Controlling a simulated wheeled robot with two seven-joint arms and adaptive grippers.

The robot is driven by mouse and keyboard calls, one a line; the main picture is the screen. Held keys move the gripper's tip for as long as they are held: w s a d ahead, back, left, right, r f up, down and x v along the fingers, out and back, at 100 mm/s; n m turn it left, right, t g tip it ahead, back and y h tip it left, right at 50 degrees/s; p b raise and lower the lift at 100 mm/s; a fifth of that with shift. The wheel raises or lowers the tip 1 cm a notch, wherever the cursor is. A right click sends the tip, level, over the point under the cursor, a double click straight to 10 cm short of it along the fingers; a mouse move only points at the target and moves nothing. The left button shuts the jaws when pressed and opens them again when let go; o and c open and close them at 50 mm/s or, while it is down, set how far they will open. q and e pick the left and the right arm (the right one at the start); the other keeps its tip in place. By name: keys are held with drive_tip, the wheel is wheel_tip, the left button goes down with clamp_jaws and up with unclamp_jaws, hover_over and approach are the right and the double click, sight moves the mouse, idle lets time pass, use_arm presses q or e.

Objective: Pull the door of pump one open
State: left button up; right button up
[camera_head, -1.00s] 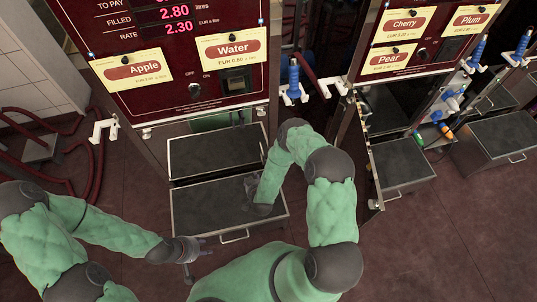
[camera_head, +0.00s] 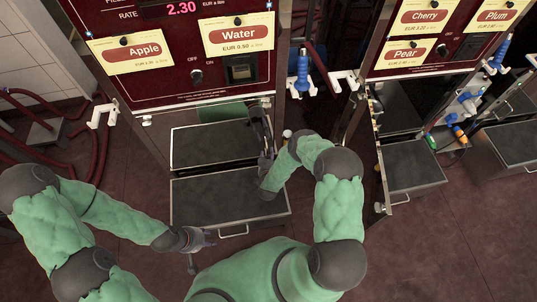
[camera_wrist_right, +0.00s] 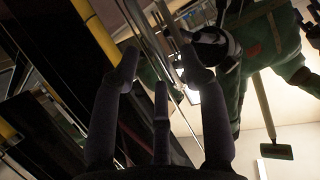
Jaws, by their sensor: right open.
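Pump one (camera_head: 180,72) is the dark red cabinet with the Apple and Water labels in the head view. A reflective metal-framed panel, apparently its door (camera_head: 215,113), shows below the labels. My right gripper (camera_head: 257,122) is raised at the right end of this panel. In the right wrist view it (camera_wrist_right: 155,70) is open, fingers spread, near thin upright metal edges (camera_wrist_right: 150,38). I cannot tell whether a finger touches the door or its handle. My left gripper (camera_head: 205,246) is open and empty, low in front of the pump's lower step.
Two dark-topped metal steps (camera_head: 228,198) stand below pump one. A blue nozzle (camera_head: 303,72) hangs right of it on white hooks. An open door edge (camera_head: 383,180) of the neighbouring pump stands out to the right. Red hoses lie at left.

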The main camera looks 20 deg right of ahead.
drive_tip(key=shift+b+x, duration=0.35)
drive_tip(key=shift+x, duration=1)
drive_tip(key=shift+c, duration=0.3)
clamp_jaws()
drive_tip(key=shift+s, duration=0.1)
